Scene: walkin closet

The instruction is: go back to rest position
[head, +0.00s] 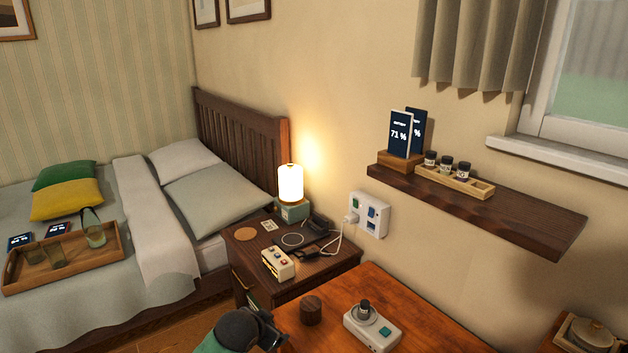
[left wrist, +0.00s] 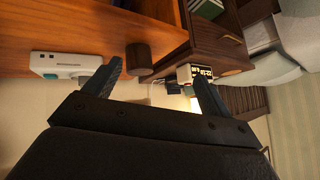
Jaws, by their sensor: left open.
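My left gripper (head: 274,332) is at the bottom of the head view, beside the front left part of the orange-brown wooden table (head: 375,280). In the left wrist view its two dark fingers (left wrist: 158,82) are spread apart with nothing held between them. A dark wooden cylinder (head: 311,310) stands on the table just right of the gripper; it also shows beyond the fingers in the left wrist view (left wrist: 138,58). My right gripper is not in view.
Behind is a nightstand (head: 340,262) with a lit lamp (head: 291,183), a small clock-like box (head: 277,264) and cables. A wall shelf (head: 520,217) juts out at right. A bed (head: 165,290) fills the left.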

